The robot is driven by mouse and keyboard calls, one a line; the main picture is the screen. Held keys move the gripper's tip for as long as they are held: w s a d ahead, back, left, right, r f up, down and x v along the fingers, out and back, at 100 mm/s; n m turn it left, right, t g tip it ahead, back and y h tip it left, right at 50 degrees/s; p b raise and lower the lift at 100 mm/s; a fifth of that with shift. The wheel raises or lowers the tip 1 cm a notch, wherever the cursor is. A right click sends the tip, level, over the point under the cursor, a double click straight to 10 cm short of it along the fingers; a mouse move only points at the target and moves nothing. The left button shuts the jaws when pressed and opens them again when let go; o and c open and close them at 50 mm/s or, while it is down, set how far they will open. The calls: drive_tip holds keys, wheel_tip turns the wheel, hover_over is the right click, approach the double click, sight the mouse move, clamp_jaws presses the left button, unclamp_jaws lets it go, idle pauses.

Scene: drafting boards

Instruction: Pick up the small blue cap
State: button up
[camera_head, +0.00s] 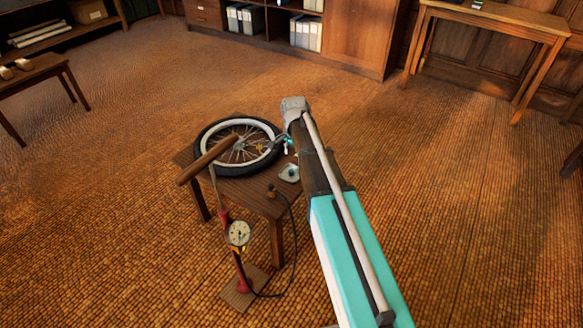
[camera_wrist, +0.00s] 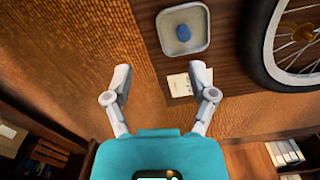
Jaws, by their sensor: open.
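The small blue cap (camera_wrist: 184,33) lies in a shallow pale square tray (camera_wrist: 201,20) at the top of the wrist view. In the head view the tray (camera_head: 289,174) sits near the right edge of a small wooden table (camera_head: 238,188), with a dark blue spot on it. My gripper (camera_wrist: 160,78) is open and empty, its two fingers wide apart. In the wrist view its fingertips are below the tray and apart from the cap. The right fingertip overlaps a pale paper slip (camera_wrist: 180,85). In the head view my arm mostly hides the gripper.
A spoked wheel with a black tyre (camera_head: 204,134) lies on the table, right of the tray in the wrist view. A floor pump with a wooden handle and gauge (camera_head: 238,233) stands in front, its hose beside the table. Open floor (camera_head: 120,220) lies to the left.

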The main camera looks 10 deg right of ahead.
drive_tip(key=w+m, duration=0.1)
drive_tip(key=w, duration=0.1)
drive_tip(key=w+r+m, duration=0.1)
drive_tip(key=w, duration=0.1)
drive_tip(key=shift+r+p, duration=0.15)
drive_tip(key=shift+p, duration=0.2)
drive_tip(key=b, duration=0.9)
hover_over(291, 170)
drive_tip(key=f, duration=0.8)
drive_tip(key=shift+s+d+f, duration=0.1)
drive_tip(key=shift+s+f, duration=0.2)
drive_tip(key=shift+f, duration=0.05)
drive_tip(key=f+b, duration=0.3)
drive_tip(key=shift+w+f, duration=0.25)
drive_tip(key=shift+w, duration=0.05)
drive_tip(key=shift+f+b, duration=0.85)
drive_tip(key=shift+b, duration=0.1)
drive_tip(key=shift+c, duration=0.3)
